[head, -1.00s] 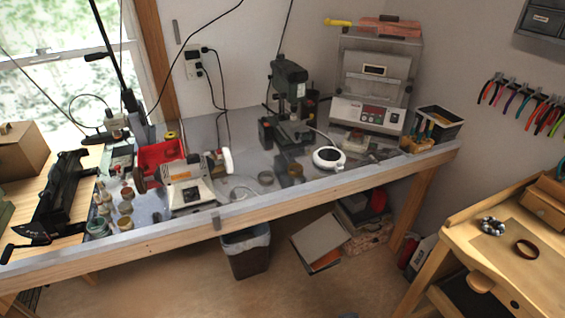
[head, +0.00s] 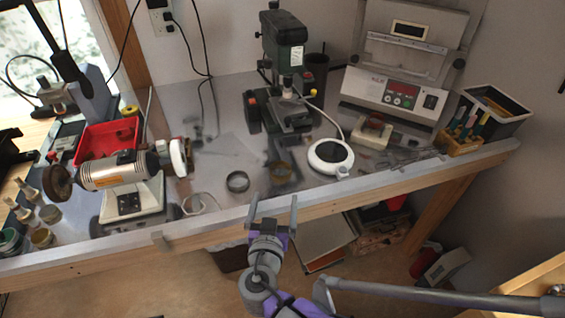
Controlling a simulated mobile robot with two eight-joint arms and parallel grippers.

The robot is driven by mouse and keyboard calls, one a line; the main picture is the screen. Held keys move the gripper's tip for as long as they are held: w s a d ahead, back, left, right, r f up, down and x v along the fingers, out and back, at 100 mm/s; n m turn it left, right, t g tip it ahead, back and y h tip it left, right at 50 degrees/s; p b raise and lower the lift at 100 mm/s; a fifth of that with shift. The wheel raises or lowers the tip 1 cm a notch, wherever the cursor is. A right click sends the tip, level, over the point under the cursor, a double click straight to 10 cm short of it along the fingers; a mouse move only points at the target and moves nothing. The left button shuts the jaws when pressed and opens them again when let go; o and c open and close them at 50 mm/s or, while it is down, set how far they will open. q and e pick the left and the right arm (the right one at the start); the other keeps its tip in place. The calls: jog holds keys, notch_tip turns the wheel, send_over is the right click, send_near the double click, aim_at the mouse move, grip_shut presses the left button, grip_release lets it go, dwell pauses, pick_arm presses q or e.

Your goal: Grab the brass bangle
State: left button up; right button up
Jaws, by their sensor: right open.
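My right gripper (head: 273,207) comes up from below at the bench's front edge. Its two fingers are spread apart and point toward the bench, with nothing between them. My left gripper is not in view.
A drill press (head: 284,60) stands behind the rings. A white round device (head: 330,157) with a cable is to their right, a bench grinder (head: 125,180) to their left. A kiln-like machine (head: 400,90) and a tool box (head: 495,110) stand farther right.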

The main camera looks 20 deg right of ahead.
aim_at(282, 162)
jog(key=shift+w+d, duration=0.25)
jog(key=shift+w, duration=0.3)
jog(key=shift+w+d, duration=0.1)
jog(key=shift+w, duration=0.25)
jog(key=shift+x, duration=0.95)
jog(key=shift+w+d, duration=0.25)
jog(key=shift+w, duration=0.3)
jog(key=x, duration=0.5)
jog(key=shift+r+b, duration=0.25)
jog(key=shift+b, duration=0.1)
jog(key=shift+s, duration=0.1)
jog(key=c, duration=1.3)
pick_arm(q)
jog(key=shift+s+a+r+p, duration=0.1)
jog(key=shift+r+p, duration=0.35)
jog(key=shift+p, duration=0.15)
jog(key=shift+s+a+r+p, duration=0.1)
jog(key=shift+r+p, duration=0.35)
jog(key=shift+p, duration=0.15)
pick_arm(e)
jog(key=shift+o, duration=0.2)
notch_tip(282, 162, up, 10)
